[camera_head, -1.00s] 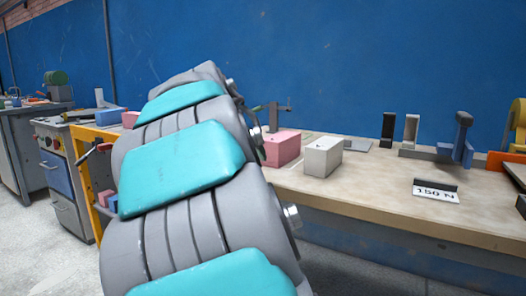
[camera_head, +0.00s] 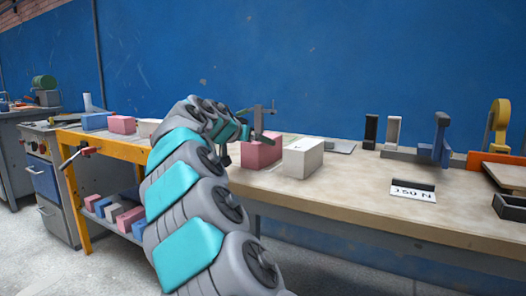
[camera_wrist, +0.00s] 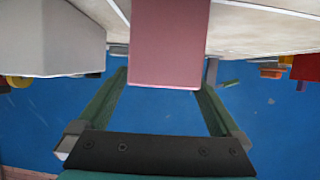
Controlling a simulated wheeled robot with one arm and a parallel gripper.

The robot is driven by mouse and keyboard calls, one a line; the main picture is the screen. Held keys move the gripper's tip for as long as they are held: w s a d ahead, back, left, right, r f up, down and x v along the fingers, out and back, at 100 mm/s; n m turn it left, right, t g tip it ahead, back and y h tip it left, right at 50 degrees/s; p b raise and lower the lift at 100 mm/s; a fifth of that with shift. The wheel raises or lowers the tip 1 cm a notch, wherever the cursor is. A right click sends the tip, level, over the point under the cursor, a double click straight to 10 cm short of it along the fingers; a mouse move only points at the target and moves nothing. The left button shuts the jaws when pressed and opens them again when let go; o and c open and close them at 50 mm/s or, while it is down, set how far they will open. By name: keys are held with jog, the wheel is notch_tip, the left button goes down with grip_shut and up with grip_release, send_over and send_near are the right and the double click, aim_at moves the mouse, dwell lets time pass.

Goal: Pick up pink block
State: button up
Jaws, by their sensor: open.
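A pink block (camera_head: 262,152) stands on the wooden workbench, left of a white block (camera_head: 303,158). My gripper (camera_head: 258,122) is at the pink block in the head view, with my arm reaching in from the lower left. In the wrist view the pink block (camera_wrist: 168,45) is in the upper middle, between the lines of the two dark green fingers of my gripper (camera_wrist: 160,85). The fingers are spread wide, with a gap on each side of the block. I cannot tell how far the fingertips reach along it. The white block (camera_wrist: 50,38) is at upper left.
More blocks, including a pink one (camera_head: 122,124), stand on an orange-framed table (camera_head: 80,135), with others on its lower shelf. A 150 N sign (camera_head: 412,192), upright stands and tools occupy the bench's right side. The blue wall (camera_head: 330,60) is behind.

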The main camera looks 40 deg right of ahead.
jog(key=x, duration=0.4)
jog(key=shift+w+d+r, duration=0.15)
jog(key=shift+d, duration=0.05)
jog(key=shift+c, duration=0.2)
grip_shut()
dwell(0.4)
